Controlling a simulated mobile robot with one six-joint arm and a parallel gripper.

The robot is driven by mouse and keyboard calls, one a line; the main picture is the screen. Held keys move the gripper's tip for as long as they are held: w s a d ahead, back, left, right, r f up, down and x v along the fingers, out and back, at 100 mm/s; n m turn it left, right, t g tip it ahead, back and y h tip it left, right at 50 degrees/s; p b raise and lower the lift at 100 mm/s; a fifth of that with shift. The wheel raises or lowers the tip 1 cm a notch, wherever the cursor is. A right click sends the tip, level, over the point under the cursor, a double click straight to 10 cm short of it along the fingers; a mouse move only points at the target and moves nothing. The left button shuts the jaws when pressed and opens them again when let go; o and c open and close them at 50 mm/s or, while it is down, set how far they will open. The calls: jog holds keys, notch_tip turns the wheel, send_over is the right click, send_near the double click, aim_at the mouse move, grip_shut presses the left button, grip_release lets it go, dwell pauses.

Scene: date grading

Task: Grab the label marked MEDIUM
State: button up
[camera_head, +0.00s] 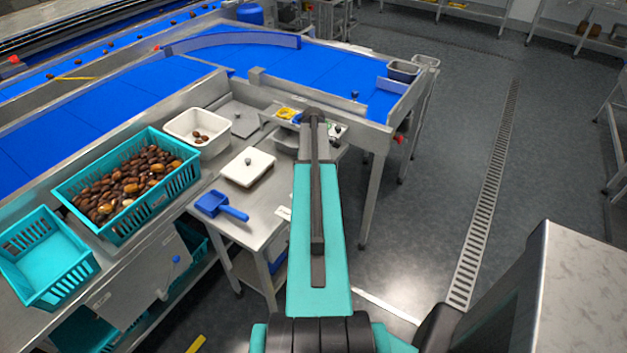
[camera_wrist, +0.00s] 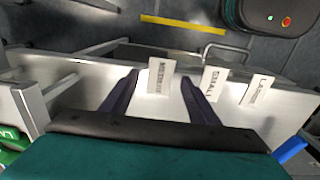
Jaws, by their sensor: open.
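In the wrist view, the label marked MEDIUM (camera_wrist: 159,84) is a small white card with dark, partly blurred lettering near the edge of a pale steel table (camera_wrist: 75,85). My gripper (camera_wrist: 160,75) is open, with one dark finger on each side of this card in the picture. The fingers hold nothing. I cannot tell how far the fingertips are above the card. To the right are two similar cards, one marked SMALL (camera_wrist: 213,84) and one marked LARGE (camera_wrist: 257,91). In the head view my arm covers part of the table, and my fingers are not clear there.
On the steel table are a blue scoop (camera_head: 221,206) and a white board (camera_head: 247,168). A teal crate of dates (camera_head: 160,197), an empty teal crate (camera_head: 48,262) and a white tub (camera_head: 182,122) stand to the left.

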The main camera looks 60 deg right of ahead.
jog(key=shift+f, duration=0.1)
dwell(0.7)
jog(key=c, duration=1.1)
